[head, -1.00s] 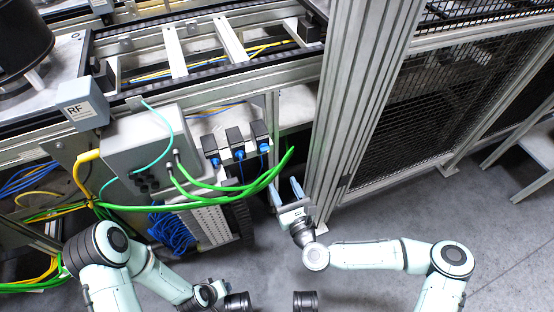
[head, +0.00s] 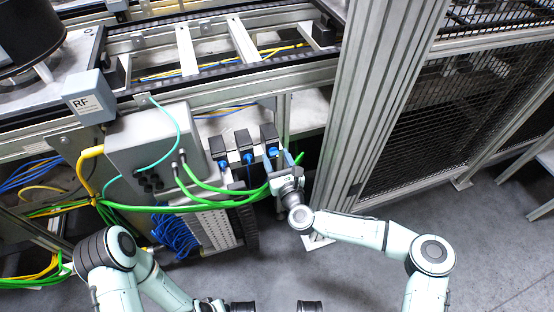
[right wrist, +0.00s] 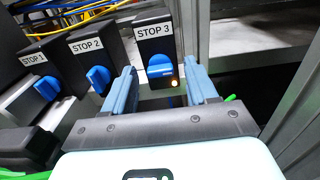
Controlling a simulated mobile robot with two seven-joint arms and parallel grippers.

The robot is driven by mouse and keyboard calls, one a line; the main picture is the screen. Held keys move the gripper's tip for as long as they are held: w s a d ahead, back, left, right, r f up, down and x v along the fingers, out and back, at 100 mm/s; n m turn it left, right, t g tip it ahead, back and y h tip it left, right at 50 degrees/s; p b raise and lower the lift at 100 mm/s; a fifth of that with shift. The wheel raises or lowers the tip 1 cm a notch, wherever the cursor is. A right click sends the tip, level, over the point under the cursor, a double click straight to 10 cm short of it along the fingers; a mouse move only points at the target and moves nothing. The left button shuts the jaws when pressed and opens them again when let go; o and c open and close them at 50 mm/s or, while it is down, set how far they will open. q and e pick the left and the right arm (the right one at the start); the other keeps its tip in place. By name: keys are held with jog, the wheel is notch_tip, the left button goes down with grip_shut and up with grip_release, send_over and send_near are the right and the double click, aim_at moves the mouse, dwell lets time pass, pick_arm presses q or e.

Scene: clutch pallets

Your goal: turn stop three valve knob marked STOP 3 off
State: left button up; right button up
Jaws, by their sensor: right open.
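The STOP 3 box (right wrist: 153,42) is black with a white label and a blue knob (right wrist: 161,68). The knob's bar lies roughly level, and a small orange light shows at its lower right. In the head view the STOP 3 box (head: 268,134) is the rightmost of three. My right gripper (head: 280,160) is open just in front of it. In the right wrist view its two blue fingers (right wrist: 162,92) stand either side of the knob, apart from it as far as I can tell. My left gripper cannot be made out; only part of the left arm shows.
The STOP 2 box (right wrist: 90,55) and STOP 1 box (right wrist: 42,75), with tilted blue knobs, stand to the left. Green cables (head: 215,203) run close to my right gripper. A thick metal post (head: 365,110) stands to the right. Open floor lies in front.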

jog(key=c, duration=1.1)
jog(key=shift+o, duration=0.2)
pick_arm(q)
jog(key=shift+w+r, duration=0.1)
pick_arm(e)
jog(key=n, duration=0.4)
jog(key=shift+n+p, duration=0.4)
jog(key=n, duration=0.4)
jog(key=shift+n, duration=0.3)
jog(key=n, duration=0.4)
jog(key=shift+p, duration=0.35)
pick_arm(q)
jog(key=shift+w+d+r+t, duration=0.2)
jog(key=shift+w+r+t, duration=0.4)
jog(key=shift+w+r, duration=0.65)
pick_arm(e)
jog(key=shift+d+n, duration=0.1)
jog(key=shift+n, duration=2.2)
pick_arm(q)
jog(key=shift+f, duration=0.15)
